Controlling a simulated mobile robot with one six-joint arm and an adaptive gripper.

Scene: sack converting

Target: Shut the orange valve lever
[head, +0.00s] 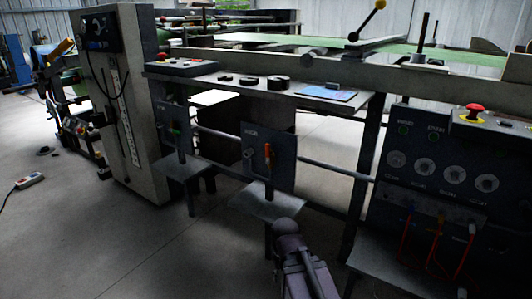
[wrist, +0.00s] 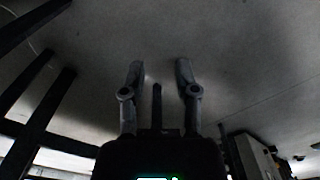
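The orange valve lever (head: 268,154) is small and stands near upright on the front of a dark grey panel (head: 254,165) under the machine's bench. Its exact angle is hard to tell at this size. My gripper (wrist: 159,68) shows in the wrist view with its two fingers spread apart and nothing between them. Bare floor lies beyond the fingers, and the lever is not visible in that view. In the head view part of my arm shows at the bottom middle, below the panel. My fingertips cannot be made out there.
A grey plate (head: 267,206) juts out below the lever panel. A control box (head: 440,165) with dials, cables and a red button (head: 474,110) stands at right. A tall cabinet (head: 128,110) is at left. A bench (head: 220,76) overhangs. The floor (head: 120,240) at front left is mostly clear.

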